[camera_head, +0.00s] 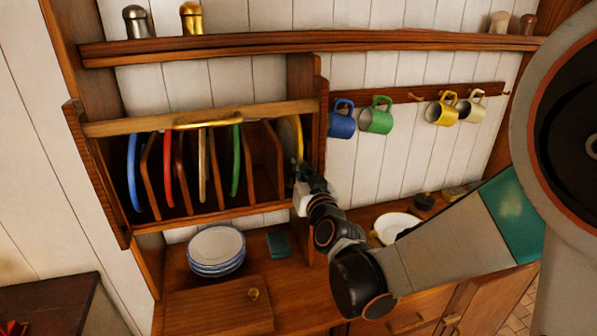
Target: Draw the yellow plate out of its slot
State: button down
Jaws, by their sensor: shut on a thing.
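The yellow plate (291,141) stands upright in the far right slot of the wooden plate rack (205,217), close to the rack's right side wall. My gripper (303,181) is at the plate's lower right edge, in front of the rack, and is shut on the plate. The fingertips are small and partly hidden by the wrist. Blue (133,172), red (168,170), cream (202,165) and green (235,160) plates stand in other slots, with wooden dividers between them.
Blue (342,119), green (377,116), yellow (441,109) and cream (471,107) mugs hang at right.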

jog(key=shift+v, duration=2)
jog(key=shift+r, duration=0.1)
jog(key=c, duration=1.7)
grip_release()
jog(key=shift+o, duration=0.3)
jog(key=shift+o, duration=1)
jog(key=v, duration=0.7)
jog(key=shift+s, duration=0.1)
